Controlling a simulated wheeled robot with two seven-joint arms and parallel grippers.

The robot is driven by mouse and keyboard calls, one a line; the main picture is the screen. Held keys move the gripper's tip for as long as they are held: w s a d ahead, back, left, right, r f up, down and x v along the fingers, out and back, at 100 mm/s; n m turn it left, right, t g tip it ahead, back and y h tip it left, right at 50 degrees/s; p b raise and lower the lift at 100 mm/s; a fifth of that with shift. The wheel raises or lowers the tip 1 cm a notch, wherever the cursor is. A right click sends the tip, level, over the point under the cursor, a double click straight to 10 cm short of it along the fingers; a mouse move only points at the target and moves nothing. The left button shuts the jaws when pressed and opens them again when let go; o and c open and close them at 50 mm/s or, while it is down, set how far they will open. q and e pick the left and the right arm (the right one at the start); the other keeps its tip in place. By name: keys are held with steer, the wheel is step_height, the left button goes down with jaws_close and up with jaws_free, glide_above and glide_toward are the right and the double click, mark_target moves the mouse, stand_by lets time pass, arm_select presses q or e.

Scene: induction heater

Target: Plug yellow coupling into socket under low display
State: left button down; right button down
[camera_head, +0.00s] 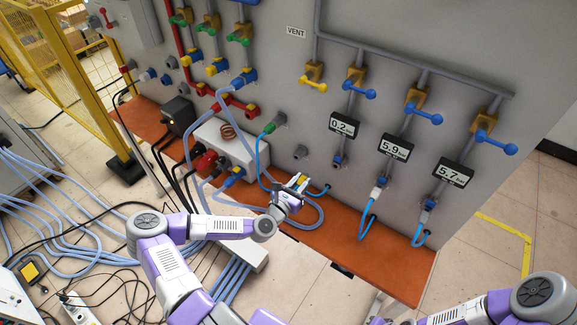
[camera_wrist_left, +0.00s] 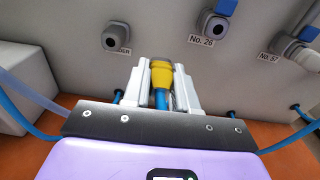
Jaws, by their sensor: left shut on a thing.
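My left gripper (camera_head: 297,184) is shut on the yellow coupling (camera_wrist_left: 161,74), which sits between its fingers with its front toward the panel. A blue hose (camera_wrist_left: 161,99) runs back from the coupling. In the head view the coupling is small and partly hidden by the gripper. The low display (camera_head: 343,125) reads 0.2. The socket under it (camera_head: 338,160) has a blue part on top; it appears to be the socket marked No. 26 (camera_wrist_left: 216,27), up and right of the coupling in the wrist view. The coupling is apart from it. My right gripper is outside the views.
Displays reading 5.9 (camera_head: 396,148) and 5.7 (camera_head: 453,173) have hoses plugged in below. An empty grey socket (camera_head: 300,152) sits left of the low display's socket. An orange ledge (camera_head: 385,252) runs below. A white box (camera_head: 222,146) stands left.

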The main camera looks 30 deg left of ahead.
arm_select(q)
steer(key=s+d+r+p, duration=0.4)
steer(key=d+p, duration=0.3)
steer(key=p, duration=0.1)
steer(key=w+b, duration=0.1)
steer(key=w, duration=0.6)
steer(key=shift+w+d, duration=0.3)
steer(key=shift+w, duration=0.05)
steer(key=shift+r, duration=0.1)
steer(key=shift+b, duration=0.9)
stand_by(1.5)
steer(key=shift+w, duration=0.6)
stand_by(0.3)
steer(key=c, duration=0.8)
jaws_free()
steer(key=shift+s+b, duration=0.1)
steer(key=shift+b, duration=0.2)
